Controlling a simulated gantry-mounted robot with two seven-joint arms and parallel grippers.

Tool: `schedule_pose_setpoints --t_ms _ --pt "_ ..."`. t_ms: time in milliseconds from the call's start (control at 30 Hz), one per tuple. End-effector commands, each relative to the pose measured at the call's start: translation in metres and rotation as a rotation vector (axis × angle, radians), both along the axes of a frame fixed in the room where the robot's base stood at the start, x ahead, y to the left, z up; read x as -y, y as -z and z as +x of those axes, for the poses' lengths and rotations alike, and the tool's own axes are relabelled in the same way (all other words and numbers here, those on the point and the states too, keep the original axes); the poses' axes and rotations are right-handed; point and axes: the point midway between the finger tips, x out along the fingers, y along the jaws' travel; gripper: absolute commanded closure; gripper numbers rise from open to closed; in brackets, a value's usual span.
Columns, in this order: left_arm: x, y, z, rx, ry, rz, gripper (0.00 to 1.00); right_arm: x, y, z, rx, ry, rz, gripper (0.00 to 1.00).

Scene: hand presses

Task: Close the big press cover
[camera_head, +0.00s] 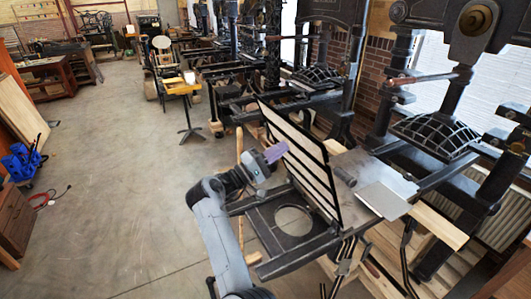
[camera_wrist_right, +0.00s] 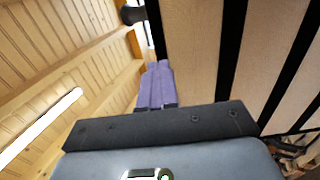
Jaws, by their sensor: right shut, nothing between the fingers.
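The big press cover (camera_head: 311,172) is a dark frame with pale panels and black bars. It stands raised and tilted above the press bed (camera_head: 290,222), which has a round pale opening. My right gripper (camera_head: 277,152) has purple fingers and is shut and empty, at the left side of the cover near its upper part. In the right wrist view the fingers (camera_wrist_right: 157,82) point along the cover's panels (camera_wrist_right: 192,50), close to its edge. I cannot tell whether they touch it. My left gripper is not in view.
A grey metal plate (camera_head: 383,200) lies right of the cover. The dark press with a domed ribbed part (camera_head: 436,135) stands at the right. A yellow-topped stand (camera_head: 182,88) and more presses are farther back. The floor (camera_head: 130,190) at left is clear.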

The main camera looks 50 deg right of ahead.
Motion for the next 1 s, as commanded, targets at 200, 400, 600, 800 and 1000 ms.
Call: schedule_pose_setpoints --t_ms 200,400,600,800,1000 --pt "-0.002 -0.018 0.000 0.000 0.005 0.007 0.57 0.029 -0.016 -0.015 0.001 0.001 -0.001 1.00" --pt "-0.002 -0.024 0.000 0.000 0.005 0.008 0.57 0.043 -0.021 -0.022 0.000 0.000 -0.001 1.00" --pt "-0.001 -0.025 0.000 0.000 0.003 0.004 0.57 0.047 -0.021 -0.024 0.000 -0.001 -0.001 1.00" --pt "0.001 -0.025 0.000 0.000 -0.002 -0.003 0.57 0.047 -0.021 -0.024 0.000 -0.001 -0.001 1.00" --pt "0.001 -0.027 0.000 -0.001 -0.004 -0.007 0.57 0.048 -0.024 -0.023 0.001 -0.005 -0.001 1.00"
